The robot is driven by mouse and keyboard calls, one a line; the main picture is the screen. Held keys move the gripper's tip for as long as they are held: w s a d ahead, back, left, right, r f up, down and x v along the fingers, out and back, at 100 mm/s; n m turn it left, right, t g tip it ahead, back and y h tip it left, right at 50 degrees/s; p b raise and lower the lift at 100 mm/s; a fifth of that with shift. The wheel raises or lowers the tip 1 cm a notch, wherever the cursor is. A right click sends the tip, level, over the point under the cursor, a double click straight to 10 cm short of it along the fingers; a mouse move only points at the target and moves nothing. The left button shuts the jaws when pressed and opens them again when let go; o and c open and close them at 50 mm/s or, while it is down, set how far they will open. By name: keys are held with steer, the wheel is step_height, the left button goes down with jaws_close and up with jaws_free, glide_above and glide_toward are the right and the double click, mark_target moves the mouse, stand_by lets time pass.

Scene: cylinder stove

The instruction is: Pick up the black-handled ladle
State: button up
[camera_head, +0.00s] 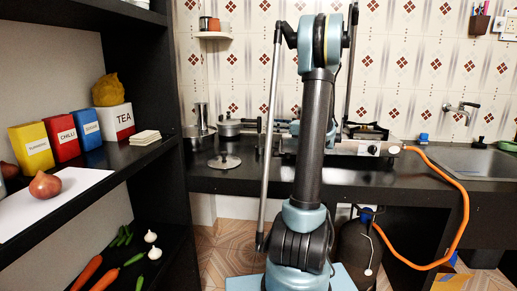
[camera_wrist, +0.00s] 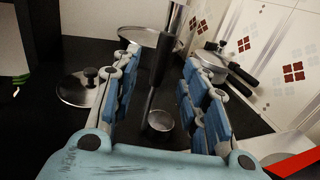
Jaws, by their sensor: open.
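The black-handled ladle shows in the wrist view, with its black handle (camera_wrist: 161,62) pointing up the picture and its small steel bowl (camera_wrist: 160,120) below on the dark counter. My gripper (camera_wrist: 160,68) is open, with blue-padded fingers on the left and right of the handle. The handle appears in the gap between them, with a space on both sides and no contact seen. How deep it sits between the fingers cannot be told. In the head view my arm blocks the gripper, and I cannot make out the ladle there.
A steel lid (camera_wrist: 78,88) lies left of the fingers. A pan with black handles (camera_wrist: 212,60) is at right. The stove (camera_head: 345,147) and sink (camera_head: 470,163) line the counter; a shelf (camera_head: 150,160) stands left.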

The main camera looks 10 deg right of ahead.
mark_target(259, 131)
steer(key=shift+w+r+x, duration=0.1)
steer(key=shift+r+x, duration=0.05)
steer(key=shift+x, duration=1.85)
steer(key=shift+w+r+x, duration=0.1)
steer(key=shift+x, duration=1.85)
steer(key=shift+d, duration=0.2)
steer(key=shift+c, duration=0.3)
jaws_close()
